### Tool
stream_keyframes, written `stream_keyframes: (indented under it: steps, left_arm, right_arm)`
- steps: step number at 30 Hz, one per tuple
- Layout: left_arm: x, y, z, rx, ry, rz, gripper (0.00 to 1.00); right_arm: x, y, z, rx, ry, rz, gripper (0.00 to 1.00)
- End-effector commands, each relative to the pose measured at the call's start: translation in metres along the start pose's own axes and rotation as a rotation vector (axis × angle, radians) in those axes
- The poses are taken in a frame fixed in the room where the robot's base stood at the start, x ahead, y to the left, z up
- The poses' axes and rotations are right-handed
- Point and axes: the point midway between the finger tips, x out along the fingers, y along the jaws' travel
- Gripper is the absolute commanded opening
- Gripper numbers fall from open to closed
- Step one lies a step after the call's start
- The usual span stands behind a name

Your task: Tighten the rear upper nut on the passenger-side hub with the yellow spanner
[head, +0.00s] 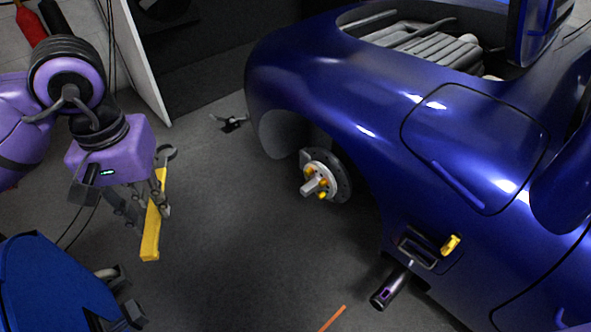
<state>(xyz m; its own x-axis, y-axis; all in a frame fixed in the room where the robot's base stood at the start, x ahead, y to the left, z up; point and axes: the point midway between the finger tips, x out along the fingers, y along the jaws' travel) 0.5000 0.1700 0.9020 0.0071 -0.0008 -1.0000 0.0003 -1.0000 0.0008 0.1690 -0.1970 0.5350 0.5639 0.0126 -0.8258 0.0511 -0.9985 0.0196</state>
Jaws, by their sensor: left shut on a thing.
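My left gripper (151,212) points down at the left of the head view, its fingers shut on the yellow spanner (151,240). The spanner hangs at a slight tilt, its yellow bar reaching below the fingers and its grey ring end up behind the gripper. The hub (322,180) shows in the wheel opening of the blue car, with a dark disc, a pale centre and several yellow-orange nuts (309,170). The nuts are small, and I cannot tell how tight they are. The spanner is well to the left of the hub, apart from it. My right gripper is out of view.
The blue car (330,90) fills the right side. A dark cylindrical tool (390,288) and a yellow object (451,245) are at its lower side. A small dark item (232,123) lies on the floor. Floor between spanner and hub is clear.

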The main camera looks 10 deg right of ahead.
Motion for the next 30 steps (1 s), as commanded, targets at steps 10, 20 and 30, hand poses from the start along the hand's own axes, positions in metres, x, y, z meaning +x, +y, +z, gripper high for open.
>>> stream_keyframes:
  steps: [10,20,30]
  left_arm:
    - [0.001,0.000,0.000,0.000,-0.002,0.001,0.00]
    - [0.001,0.000,0.000,0.000,-0.002,0.001,0.00]
    - [0.069,0.030,0.026,0.019,-0.224,0.028,0.00]
  right_arm:
    - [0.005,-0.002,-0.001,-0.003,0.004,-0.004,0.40]
    - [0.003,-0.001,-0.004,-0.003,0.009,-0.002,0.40]
    - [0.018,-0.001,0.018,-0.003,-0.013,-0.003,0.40]
